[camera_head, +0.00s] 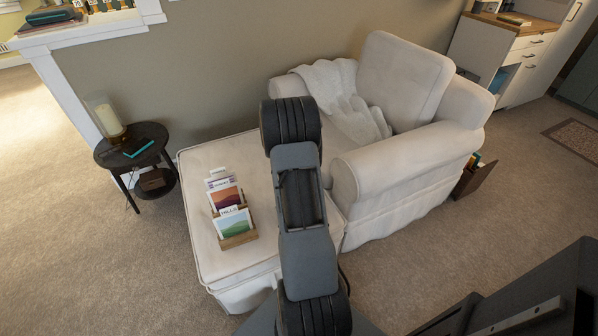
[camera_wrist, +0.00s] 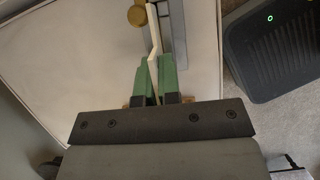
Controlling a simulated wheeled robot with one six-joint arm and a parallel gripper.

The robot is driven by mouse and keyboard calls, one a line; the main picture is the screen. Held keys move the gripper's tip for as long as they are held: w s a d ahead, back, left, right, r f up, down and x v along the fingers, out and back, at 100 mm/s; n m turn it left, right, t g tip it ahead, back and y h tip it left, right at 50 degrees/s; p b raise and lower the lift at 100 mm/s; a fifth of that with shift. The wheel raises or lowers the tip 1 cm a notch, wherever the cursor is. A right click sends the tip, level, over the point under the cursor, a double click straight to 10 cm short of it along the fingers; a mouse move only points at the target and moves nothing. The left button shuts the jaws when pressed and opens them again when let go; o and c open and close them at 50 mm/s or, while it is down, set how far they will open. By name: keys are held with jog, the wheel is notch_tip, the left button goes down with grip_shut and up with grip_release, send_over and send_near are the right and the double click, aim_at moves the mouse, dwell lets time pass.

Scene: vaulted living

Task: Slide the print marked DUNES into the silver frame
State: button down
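My gripper (camera_wrist: 157,62) shows in the wrist view, with two green fingers closed on a thin cream card-like piece (camera_wrist: 153,32) seen edge-on. Its face and any marking are hidden, so I cannot tell whether it is the DUNES print. A grey, metal-looking strip (camera_wrist: 178,42) lies just beyond the fingers and may be part of the silver frame. A round brass-coloured piece (camera_wrist: 138,16) is beside the card's far end. In the head view my arm covers my gripper and that part of the ottoman, and no silver frame shows there.
A wooden holder (camera_head: 238,243) with prints stands on the cream ottoman (camera_head: 200,245); the front print (camera_head: 232,224) reads HILLS. An orange print (camera_head: 226,197) stands behind it. The armchair (camera_head: 400,160) is at right, a dark side table (camera_head: 150,134) at left.

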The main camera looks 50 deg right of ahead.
jog(key=shift+f+b, duration=0.55)
jog(key=shift+f, duration=0.6)
jog(key=shift+s+a, duration=0.1)
jog(key=c, duration=1.3)
grip_release()
jog(key=shift+f, duration=0.25)
jog(key=shift+o, duration=0.2)
jog(key=p+v, duration=0.2)
jog(key=v, duration=1.2)
jog(key=shift+r, duration=0.45)
